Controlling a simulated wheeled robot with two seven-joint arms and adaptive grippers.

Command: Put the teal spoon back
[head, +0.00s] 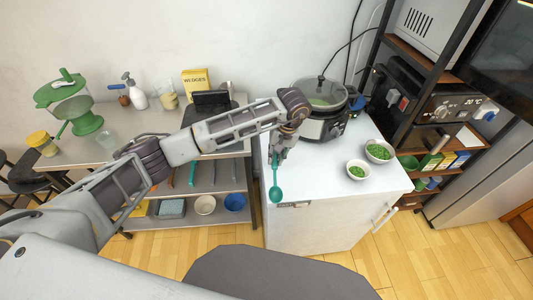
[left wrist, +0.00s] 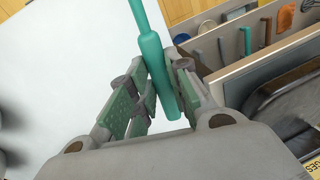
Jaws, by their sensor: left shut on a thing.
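The teal spoon (head: 275,190) hangs bowl-down from my left gripper (head: 279,154), at the front left edge of the white counter in the head view. My left gripper is shut on the spoon's handle; the handle (left wrist: 160,72) shows between its finger pads in the left wrist view, and the bowl is out of that frame. My right gripper is not in view.
A slow cooker (head: 322,122) and two bowls of green food (head: 379,151) (head: 358,170) stand on the white counter (head: 325,205). A shelf unit (head: 215,187) with bowls is to the left.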

